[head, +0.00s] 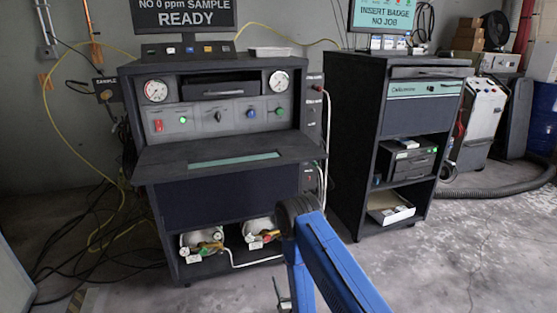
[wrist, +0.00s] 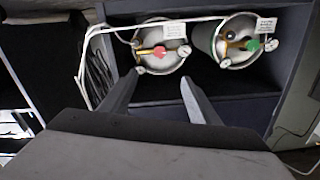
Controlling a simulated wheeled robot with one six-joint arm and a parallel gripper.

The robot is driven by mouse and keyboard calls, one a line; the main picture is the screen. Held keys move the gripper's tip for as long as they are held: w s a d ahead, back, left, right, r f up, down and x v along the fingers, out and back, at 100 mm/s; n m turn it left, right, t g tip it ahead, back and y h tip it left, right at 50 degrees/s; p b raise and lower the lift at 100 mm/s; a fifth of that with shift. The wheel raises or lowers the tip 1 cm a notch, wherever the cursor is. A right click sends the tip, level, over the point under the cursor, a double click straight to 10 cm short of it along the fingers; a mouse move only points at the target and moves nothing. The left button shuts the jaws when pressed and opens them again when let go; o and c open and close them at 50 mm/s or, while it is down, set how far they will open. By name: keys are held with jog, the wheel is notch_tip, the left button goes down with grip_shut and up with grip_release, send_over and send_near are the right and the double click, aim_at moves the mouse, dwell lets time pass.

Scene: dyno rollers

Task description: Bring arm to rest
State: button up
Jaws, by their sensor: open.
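My blue arm (head: 340,262) reaches up from the bottom of the head view, with its dark joint in front of the lower right of the analyser bench. My gripper (wrist: 161,76) shows in the wrist view as two dark fingers spread apart, with nothing between them. The fingers point toward the bench's lower shelf, where two gas cylinders lie. One cylinder (wrist: 160,48) has a red valve knob, and the other cylinder (wrist: 245,42) has a green one. The fingertips appear close to the first cylinder in the picture; I cannot tell the distance. In the head view most of the gripper is hidden.
The analyser bench (head: 222,102) has a shelf board (head: 160,172) jutting forward above the cylinders. A dark cabinet (head: 345,130) stands to its right. Cables (head: 95,215) lie on the floor at left. Open floor (head: 480,240) lies at right front.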

jog(key=w+d+r+g+h, duration=0.1)
jog(key=w+r, duration=0.2)
jog(key=r, duration=0.2)
jog(key=w+d+r+g, duration=0.1)
jog(key=w+r, duration=0.3)
jog(key=r, duration=0.2)
jog(key=d+r+g+h, duration=0.1)
jog(key=d+r, duration=0.2)
jog(key=r, duration=0.6)
jog(key=d+r+g+h, duration=0.1)
jog(key=d+r, duration=0.2)
jog(key=r, duration=0.5)
jog(key=s+d+r+g+h, duration=0.1)
jog(key=s+d+r+g, duration=0.1)
jog(key=s+d+r, duration=0.4)
jog(key=s+d+r+g, duration=0.1)
jog(key=s+d+r, duration=0.2)
jog(key=s+r, duration=0.55)
jog(key=s+d+r+g+h, duration=0.1)
jog(key=s+d+r+g, duration=0.1)
jog(key=s+d+r, duration=0.5)
jog(key=s+d+r+g, duration=0.1)
jog(key=s, duration=1.3)
jog(key=s+d+m+g, duration=0.1)
jog(key=s+g, duration=0.1)
jog(key=s, duration=1.2)
jog(key=shift+s+d+r+h, duration=0.2)
jog(key=shift+s+r+h, duration=0.1)
jog(key=shift+s+r, duration=0.1)
jog(key=shift+c, duration=0.4)
